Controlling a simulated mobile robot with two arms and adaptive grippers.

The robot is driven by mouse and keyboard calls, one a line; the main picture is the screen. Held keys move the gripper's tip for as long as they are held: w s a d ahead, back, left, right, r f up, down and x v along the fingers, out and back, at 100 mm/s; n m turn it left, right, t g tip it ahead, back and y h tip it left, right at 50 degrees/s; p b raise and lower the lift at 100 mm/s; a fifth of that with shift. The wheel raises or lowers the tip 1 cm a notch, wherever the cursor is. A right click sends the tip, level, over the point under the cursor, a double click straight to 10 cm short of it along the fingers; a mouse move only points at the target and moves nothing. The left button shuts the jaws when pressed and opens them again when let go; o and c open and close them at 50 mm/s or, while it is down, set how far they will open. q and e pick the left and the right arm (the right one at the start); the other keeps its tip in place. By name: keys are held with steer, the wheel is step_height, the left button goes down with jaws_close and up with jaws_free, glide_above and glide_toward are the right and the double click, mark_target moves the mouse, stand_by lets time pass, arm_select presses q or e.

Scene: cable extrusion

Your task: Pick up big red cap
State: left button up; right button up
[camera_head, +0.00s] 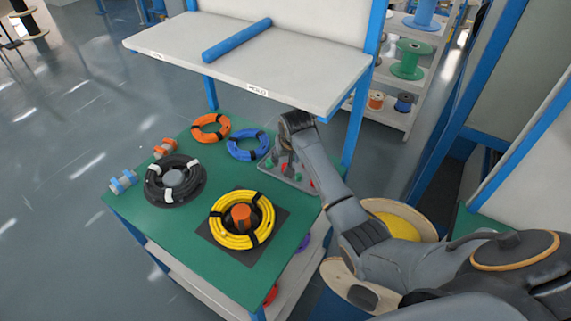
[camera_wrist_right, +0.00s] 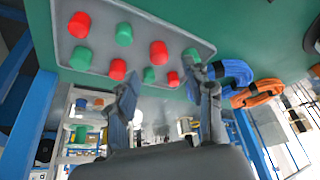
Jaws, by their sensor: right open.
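A grey tray (camera_head: 272,180) with red and green caps stands at the green table's right side, partly hidden by my right arm. In the right wrist view the tray (camera_wrist_right: 100,8) holds several caps. The red cap at the upper left (camera_wrist_right: 79,25) looks largest; another red cap (camera_wrist_right: 158,52) sits nearer the fingers, and smaller red caps (camera_wrist_right: 118,69) lie in the other row. My right gripper (camera_wrist_right: 164,78) is open and empty, its two fingers apart beside the tray's near row. In the head view the right gripper (camera_head: 284,158) is over the tray, poorly visible. My left gripper is out of view.
Yellow (camera_head: 226,236), black (camera_head: 160,192), orange (camera_head: 210,137) and blue (camera_head: 248,154) cable coils lie on the green table (camera_head: 190,270). A white shelf (camera_head: 290,75) with a blue bar (camera_head: 237,41) overhangs the back. A blue post (camera_head: 353,135) stands close to my right arm.

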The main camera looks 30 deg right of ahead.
steer(key=shift+w+f, duration=0.1)
steer(key=shift+f, duration=0.3)
steer(key=x, duration=0.3)
steer(key=shift+f, duration=0.2)
steer(key=shift+w+d+f, duration=0.1)
steer(key=shift+w+f, duration=0.15)
steer(key=shift+f, duration=0.3)
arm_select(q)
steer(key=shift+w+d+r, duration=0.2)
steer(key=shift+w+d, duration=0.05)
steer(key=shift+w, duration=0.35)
arm_select(e)
steer(key=c, duration=0.8)
